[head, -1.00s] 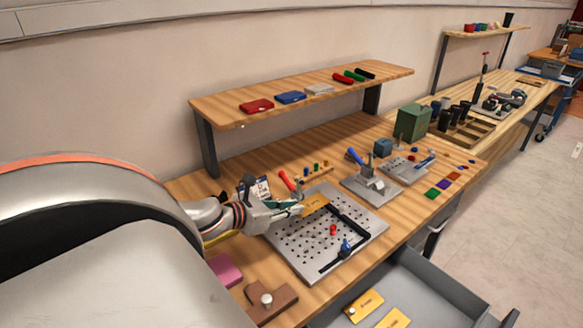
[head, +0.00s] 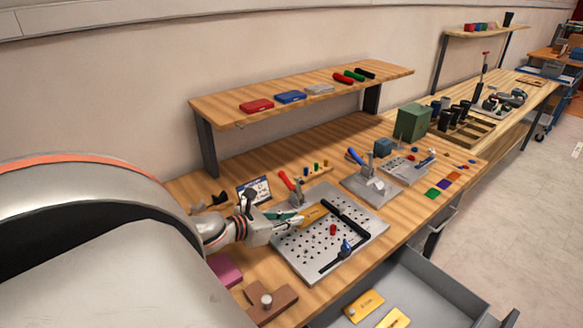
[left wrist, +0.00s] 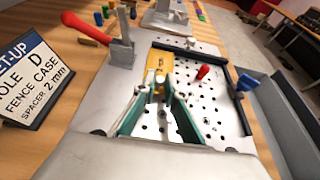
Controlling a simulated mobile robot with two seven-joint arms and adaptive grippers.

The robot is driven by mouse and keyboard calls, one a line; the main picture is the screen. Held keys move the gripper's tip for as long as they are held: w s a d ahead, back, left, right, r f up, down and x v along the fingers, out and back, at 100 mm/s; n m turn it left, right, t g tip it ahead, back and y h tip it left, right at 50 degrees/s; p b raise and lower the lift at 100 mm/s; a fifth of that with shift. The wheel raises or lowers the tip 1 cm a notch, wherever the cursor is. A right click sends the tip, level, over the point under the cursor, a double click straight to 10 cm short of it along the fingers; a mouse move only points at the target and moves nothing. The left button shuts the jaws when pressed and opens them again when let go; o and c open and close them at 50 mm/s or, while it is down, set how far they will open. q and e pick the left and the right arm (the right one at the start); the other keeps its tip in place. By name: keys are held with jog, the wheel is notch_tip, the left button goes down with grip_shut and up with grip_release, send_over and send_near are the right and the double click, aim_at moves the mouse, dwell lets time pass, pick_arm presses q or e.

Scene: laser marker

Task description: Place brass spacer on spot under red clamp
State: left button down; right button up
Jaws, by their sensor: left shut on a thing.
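The brass spacer (head: 314,213) is a flat yellow plate at the far left part of the perforated grey plate (head: 290,250). My left gripper (head: 299,219) is shut on its near end. In the left wrist view the spacer (left wrist: 159,62) extends ahead of the green-sided fingers (left wrist: 168,90). Whether it touches the plate or hovers just above it, I cannot tell. The red clamp (head: 290,186) stands at the plate's back left; in the left wrist view its red handle (left wrist: 86,29) is raised, left of the spacer. The spot under it is not clearly seen. My right gripper is not in view.
A black fence bar (head: 346,219), a red peg (head: 333,230) and a blue knob (head: 346,246) are on the plate. A set-up sign (left wrist: 35,78) stands at the left. An open drawer (head: 420,290) holds yellow plates. A blue-handled clamp (head: 366,175) stands behind right.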

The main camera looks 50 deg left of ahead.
pick_arm(q)
jog(key=shift+f, duration=0.25)
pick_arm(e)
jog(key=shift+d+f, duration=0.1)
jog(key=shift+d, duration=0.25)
pick_arm(q)
jog(key=shift+f, duration=0.3)
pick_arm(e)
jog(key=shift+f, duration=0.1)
pick_arm(q)
jog(key=c, duration=2)
grip_release()
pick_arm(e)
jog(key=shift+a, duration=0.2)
pick_arm(q)
jog(key=shift+s, duration=0.1)
jog(key=shift+v, duration=3.65)
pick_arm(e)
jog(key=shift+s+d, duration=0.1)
